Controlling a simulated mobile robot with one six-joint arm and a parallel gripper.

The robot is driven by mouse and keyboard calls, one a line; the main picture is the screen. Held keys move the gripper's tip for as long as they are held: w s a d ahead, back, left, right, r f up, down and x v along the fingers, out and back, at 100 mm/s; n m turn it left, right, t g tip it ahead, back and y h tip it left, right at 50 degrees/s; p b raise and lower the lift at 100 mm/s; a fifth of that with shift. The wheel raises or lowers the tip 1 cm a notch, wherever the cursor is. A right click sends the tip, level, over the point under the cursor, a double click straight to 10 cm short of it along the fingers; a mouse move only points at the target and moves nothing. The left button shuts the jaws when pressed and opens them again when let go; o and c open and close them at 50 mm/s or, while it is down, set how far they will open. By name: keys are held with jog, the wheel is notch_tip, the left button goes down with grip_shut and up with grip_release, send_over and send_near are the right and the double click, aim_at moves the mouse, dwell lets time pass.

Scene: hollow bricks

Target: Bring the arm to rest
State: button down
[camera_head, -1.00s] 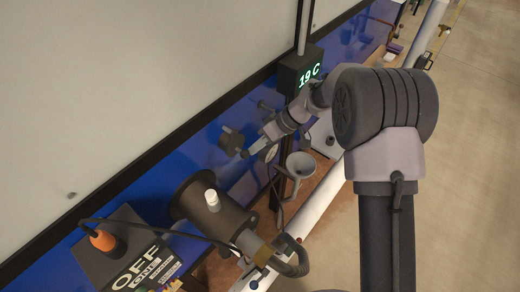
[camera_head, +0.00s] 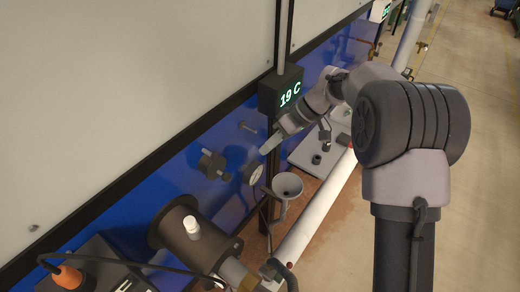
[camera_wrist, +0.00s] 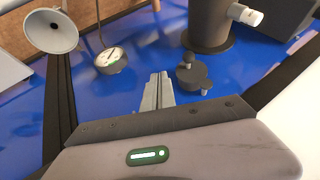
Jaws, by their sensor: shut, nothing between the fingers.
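My gripper (camera_head: 270,144) is at the end of my arm, in front of the blue panel and below the temperature display. In the wrist view my gripper (camera_wrist: 158,90) shows its two fingers together, with nothing between them. It appears apart from the dark valve knob (camera_wrist: 193,76) and the round gauge (camera_wrist: 111,60), which flank it in that view. In the head view the knob (camera_head: 212,164) is left of the fingertips and the gauge (camera_head: 254,173) is just below them.
A display (camera_head: 281,94) reading 19 C hangs on a dark post close to my wrist. A grey funnel (camera_head: 288,186) stands below, beside a white pipe (camera_head: 318,212). A dark cylinder (camera_head: 180,232) is at lower left. Open floor (camera_head: 470,70) lies to the right.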

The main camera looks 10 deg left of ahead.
jog(key=s+d+f+m+t+h+b, duration=0.25)
jog(key=s+d+m+t+b, duration=0.25)
jog(key=s+d+m+b, duration=0.7)
jog(key=s+d+f+m+t+h+b, duration=0.1)
jog(key=s+d+f+m+b, duration=0.1)
jog(key=s+d+f+b, duration=0.2)
jog(key=s+d+f+m+t+h+b, duration=0.1)
jog(key=s+d+f+m+t+b, duration=0.1)
jog(key=s+d+f+b, duration=0.3)
jog(key=s+m+b, duration=0.1)
jog(key=s+b, duration=0.3)
jog(key=shift+s+d+f, duration=0.25)
jog(key=shift+s+f, duration=0.05)
jog(key=shift+s, duration=0.1)
jog(key=shift+h, duration=0.25)
